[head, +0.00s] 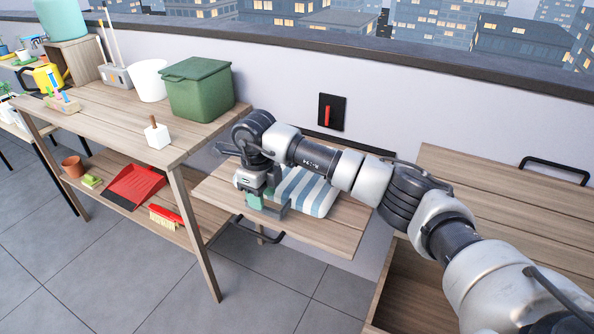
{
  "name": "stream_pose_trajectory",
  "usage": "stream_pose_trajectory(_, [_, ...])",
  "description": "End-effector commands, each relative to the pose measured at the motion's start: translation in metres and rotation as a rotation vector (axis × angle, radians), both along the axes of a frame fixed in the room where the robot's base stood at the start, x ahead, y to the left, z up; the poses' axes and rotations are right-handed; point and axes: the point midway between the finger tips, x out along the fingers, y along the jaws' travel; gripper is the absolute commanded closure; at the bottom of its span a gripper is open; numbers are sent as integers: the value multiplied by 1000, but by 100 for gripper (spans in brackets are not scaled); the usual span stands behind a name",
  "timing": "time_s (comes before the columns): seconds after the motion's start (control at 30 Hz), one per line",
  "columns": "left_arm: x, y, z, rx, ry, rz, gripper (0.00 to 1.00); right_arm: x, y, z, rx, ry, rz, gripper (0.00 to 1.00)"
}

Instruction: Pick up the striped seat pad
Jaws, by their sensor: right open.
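The striped seat pad (318,194), white with blue-grey stripes, lies on a low wooden fold-out shelf (335,236) against the wall. My right gripper (266,206) is at the pad's left end, pointing down, with its jaws open. The gripper and wrist cover the left part of the pad, so I cannot tell whether the fingers touch it or whether any of it is between them. A small teal patch shows at the jaws. My left gripper is not in view.
A wooden workbench on the left holds a green lidded bin (198,92), a white pot (150,80) and a small white block with a wooden handle (157,135). Its lower shelf holds a red dustpan (135,186) and brush (167,216). A wooden bench (490,190) stands at right.

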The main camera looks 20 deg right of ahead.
Motion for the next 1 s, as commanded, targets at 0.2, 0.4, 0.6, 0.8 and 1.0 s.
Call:
stream_pose_trajectory(0.2, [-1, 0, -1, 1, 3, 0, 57, -2, 1, -35, 2, 3, -1, 60])
stream_pose_trajectory(0.4, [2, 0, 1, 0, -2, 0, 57, -2, 1, -40, 1, 0, 0, 60])
stream_pose_trajectory(0.6, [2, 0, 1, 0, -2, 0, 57, -2, 1, -40, 1, 0, 0, 78])
stream_pose_trajectory(0.8, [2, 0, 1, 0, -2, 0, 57, -2, 1, -40, 1, 0, 0, 100])
stream_pose_trajectory(1.0, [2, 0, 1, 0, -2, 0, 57, -1, 1, -39, 1, -2, 0, 100])
